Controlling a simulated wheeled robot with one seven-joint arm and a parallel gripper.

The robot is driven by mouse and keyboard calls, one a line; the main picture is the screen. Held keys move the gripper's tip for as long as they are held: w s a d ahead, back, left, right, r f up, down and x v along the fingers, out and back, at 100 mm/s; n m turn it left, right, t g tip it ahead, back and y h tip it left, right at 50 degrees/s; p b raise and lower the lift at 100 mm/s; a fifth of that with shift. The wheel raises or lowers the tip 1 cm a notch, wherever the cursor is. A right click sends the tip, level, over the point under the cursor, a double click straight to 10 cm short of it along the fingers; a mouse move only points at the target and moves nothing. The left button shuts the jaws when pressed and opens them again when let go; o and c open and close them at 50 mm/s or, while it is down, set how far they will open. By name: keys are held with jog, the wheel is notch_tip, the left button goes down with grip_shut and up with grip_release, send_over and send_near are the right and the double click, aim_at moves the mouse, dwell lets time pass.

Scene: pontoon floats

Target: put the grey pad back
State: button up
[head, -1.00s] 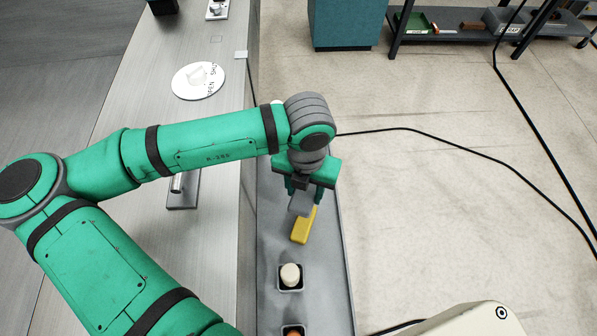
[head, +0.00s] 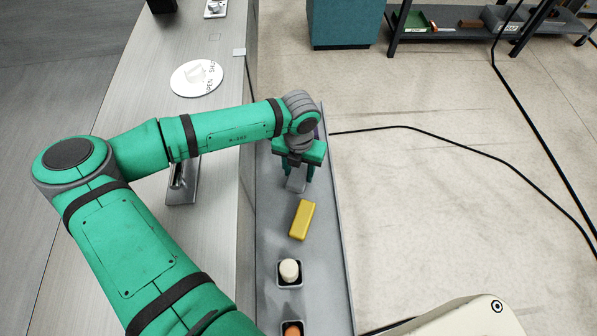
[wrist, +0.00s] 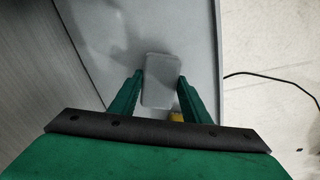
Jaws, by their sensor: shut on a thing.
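The grey pad (head: 295,185) is a small flat plate held between the fingers of my gripper (head: 296,175). In the wrist view the pad (wrist: 160,88) lies between the two green fingertips of my gripper (wrist: 160,78), which are shut on it. The pad is over the long grey tray (head: 272,215); I cannot tell whether it touches the tray surface. No marked place for the pad can be made out; the arm hides part of the tray's far end.
A yellow block (head: 302,219) lies in the tray just nearer than the pad. Nearer still are a cream knob (head: 289,270) and an orange item (head: 292,330) in dark square sockets. A counter with a white labelled disc (head: 196,78) runs along the left.

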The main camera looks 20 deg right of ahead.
aim_at(299, 173)
jog(key=shift+f, duration=0.55)
jog(key=o, duration=1.1)
jog(key=shift+f, duration=0.15)
notch_tip(299, 173, up, 12)
jog(key=shift+r, duration=0.2)
